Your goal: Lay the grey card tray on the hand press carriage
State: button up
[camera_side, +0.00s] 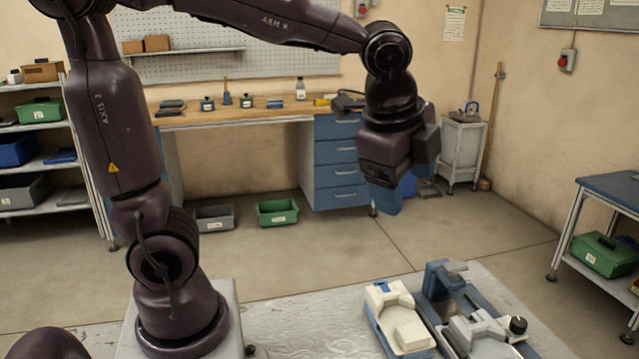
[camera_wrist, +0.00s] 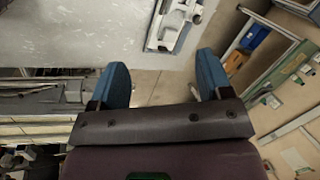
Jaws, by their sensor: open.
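My gripper (camera_side: 386,200) hangs high above the floor behind the work table in the side view. In the wrist view its two blue fingers (camera_wrist: 163,62) are wide apart with nothing between them. A blue-framed device with light grey parts and a black knob (camera_side: 480,325), which looks like the hand press, stands on the table at the lower right of the side view. Its lower part is cut off by the picture edge. I cannot clearly tell the grey card tray from the press's grey parts. The wrist view shows part of a grey device (camera_wrist: 172,25) at the table edge.
A blue-based unit with a cream top (camera_side: 400,318) stands just left of the press. The bare grey table top (camera_side: 310,320) lies left of it. A workbench (camera_side: 240,110) with blue drawers, green bins and a side table (camera_side: 615,190) stand farther off.

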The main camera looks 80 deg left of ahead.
jog(key=s+a+n+t+h, duration=0.1)
jog(key=s+a+n+t, duration=0.1)
jog(key=s+n, duration=0.8)
jog(key=shift+s+a+f+n+h, duration=0.25)
jog(key=shift+s+n+h, duration=0.15)
jog(key=shift+n, duration=0.6)
dwell(1.1)
